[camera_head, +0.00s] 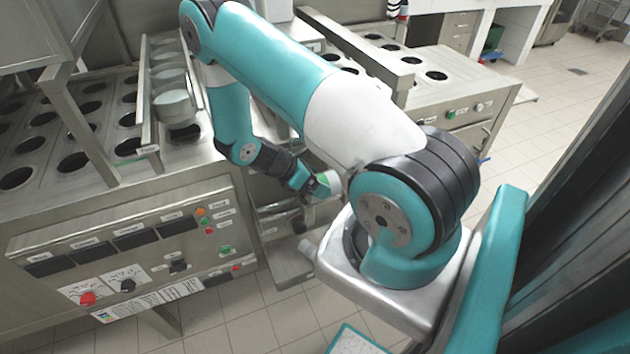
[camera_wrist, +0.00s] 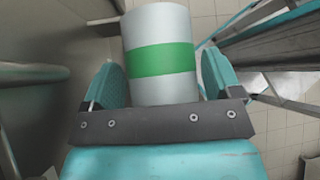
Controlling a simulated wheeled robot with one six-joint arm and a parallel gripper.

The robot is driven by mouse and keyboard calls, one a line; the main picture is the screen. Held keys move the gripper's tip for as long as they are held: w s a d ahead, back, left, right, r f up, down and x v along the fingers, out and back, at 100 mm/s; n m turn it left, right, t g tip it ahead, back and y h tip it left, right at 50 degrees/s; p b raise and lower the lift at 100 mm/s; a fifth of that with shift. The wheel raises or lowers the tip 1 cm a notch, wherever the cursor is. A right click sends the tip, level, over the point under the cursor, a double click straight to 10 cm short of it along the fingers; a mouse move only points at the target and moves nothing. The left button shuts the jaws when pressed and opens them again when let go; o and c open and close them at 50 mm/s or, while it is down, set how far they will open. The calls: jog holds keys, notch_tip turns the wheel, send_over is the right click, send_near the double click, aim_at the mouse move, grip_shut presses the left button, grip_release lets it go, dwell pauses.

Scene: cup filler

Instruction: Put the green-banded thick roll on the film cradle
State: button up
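The green-banded thick roll (camera_wrist: 160,60) is a light grey cylinder with a wide green band round its middle. It fills the space between the two teal fingers of my gripper (camera_wrist: 158,82) in the wrist view, with a finger against each side. In the head view my gripper (camera_head: 311,188) is small, at the end of the arm in front of the machine, and the roll (camera_head: 328,184) shows partly as white and green. The roll appears held clear of the floor. I cannot pick out the film cradle with certainty; my arm hides part of the machine.
A steel cup machine (camera_head: 110,215) with round holes and a control panel stands at left. A lower metal frame (camera_head: 283,262) sits beside it below my gripper. Another holed counter (camera_head: 455,88) is behind. Tiled floor (camera_head: 560,100) is open at right.

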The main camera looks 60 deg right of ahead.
jog(key=shift+r, duration=0.15)
jog(key=w+a+r+m+t+y+b, duration=0.1)
jog(key=w+a+r, duration=0.2)
jog(key=a+r, duration=0.4)
jog(key=w+a+r+m+t+y+b, duration=0.1)
jog(key=w+a+r+t+y+b, duration=0.1)
jog(key=w+a+r, duration=0.35)
jog(key=s+a+r+m+t+y, duration=0.1)
jog(key=s+a+r+y, duration=0.3)
jog(key=s+a+r, duration=0.5)
jog(key=s+a+r+m+t+y, duration=0.2)
jog(key=s+a+r+y, duration=0.2)
jog(key=s+a+r, duration=0.5)
jog(key=a, duration=0.4)
jog(key=shift+s+a+r+m, duration=0.2)
jog(key=shift+s+a+m, duration=0.05)
jog(key=shift+a+m, duration=0.1)
